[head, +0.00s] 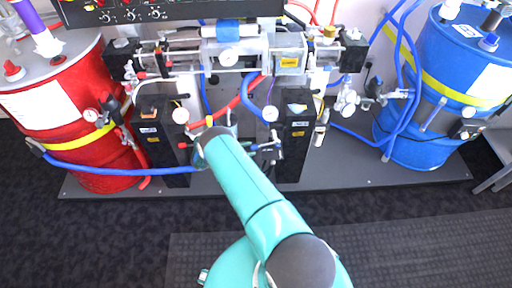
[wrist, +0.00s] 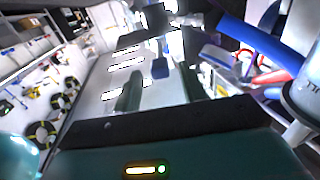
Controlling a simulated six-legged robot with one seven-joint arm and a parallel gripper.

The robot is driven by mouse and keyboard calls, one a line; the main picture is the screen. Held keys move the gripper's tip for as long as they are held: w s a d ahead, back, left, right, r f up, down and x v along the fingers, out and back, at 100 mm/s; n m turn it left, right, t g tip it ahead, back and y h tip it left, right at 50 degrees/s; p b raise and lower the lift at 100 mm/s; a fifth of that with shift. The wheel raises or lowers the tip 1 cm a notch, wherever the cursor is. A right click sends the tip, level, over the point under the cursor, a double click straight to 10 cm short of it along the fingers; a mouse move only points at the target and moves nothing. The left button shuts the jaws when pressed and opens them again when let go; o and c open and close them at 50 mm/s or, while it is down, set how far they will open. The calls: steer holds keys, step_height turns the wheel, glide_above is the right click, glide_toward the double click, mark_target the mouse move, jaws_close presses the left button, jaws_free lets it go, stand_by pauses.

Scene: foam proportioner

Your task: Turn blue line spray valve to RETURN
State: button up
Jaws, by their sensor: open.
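The proportioner machine (head: 228,58) stands in the middle of the head view, with gauges and hoses on its front. A small dark valve fitting (head: 276,147) shows on the lower right front, just right of my arm's far end. It may be the blue line spray valve, but its handle position and labels are too small to read. My gripper is open; its fingers are mostly hidden behind my teal arm in the head view. The dark teal housing (wrist: 200,150) of my gripper fills the bottom of the wrist view. I see nothing held.
A red drum (head: 70,115) stands left and a blue drum (head: 432,85) stands right, each with hoses. A blue hose (head: 120,172) runs low across the left front. Blue and red hoses (wrist: 255,48) are close at right in the wrist view. The dark floor in front is clear.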

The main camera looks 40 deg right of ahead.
steer(key=v, duration=0.8)
steer(key=shift+a, duration=0.25)
steer(key=shift+w, duration=0.1)
